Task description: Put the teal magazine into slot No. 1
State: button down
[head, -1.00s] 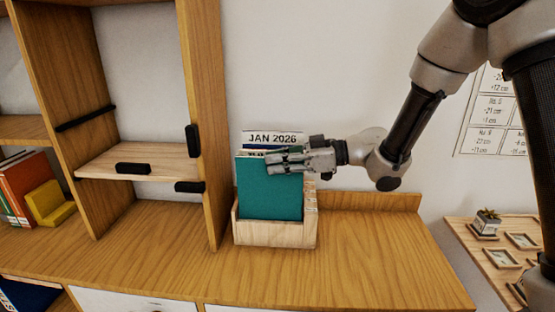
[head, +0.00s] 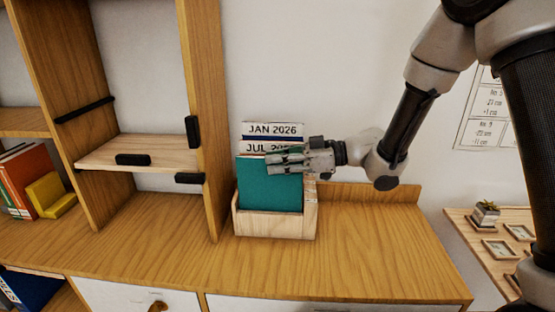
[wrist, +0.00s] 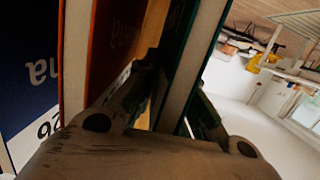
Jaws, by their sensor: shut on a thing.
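The teal magazine (head: 268,190) stands upright at the front of the wooden magazine holder (head: 272,224), its lower part behind the front wall. My gripper (head: 270,164) is shut on its upper part from the right. In the wrist view the teal magazine (wrist: 188,65) shows edge-on between the fingers, its page edges pale. Behind it in the holder stand magazines with white header strips, one reading JAN 2026 (head: 272,130) and one JUL (head: 258,145), partly covered by my fingers. No slot number is readable, and the magazine's bottom edge is hidden.
A wooden shelf unit (head: 212,110) with black brackets stands close at the holder's left. The cabinet top (head: 365,240) is clear to the right. A small side table (head: 470,228) with a plant and frames is at far right. A wall chart (head: 492,105) hangs above it.

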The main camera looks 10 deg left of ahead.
jog(key=shift+f, duration=0.5)
jog(key=c, duration=1.4)
grip_release()
jog(key=shift+d, duration=0.1)
jog(key=d, duration=0.4)
jog(key=d+r, duration=0.1)
jog(key=d, duration=0.2)
jog(key=d+r, duration=0.1)
jog(key=d, duration=0.3)
jog(key=shift+w+d+r, duration=0.1)
jog(key=shift+w+d, duration=0.2)
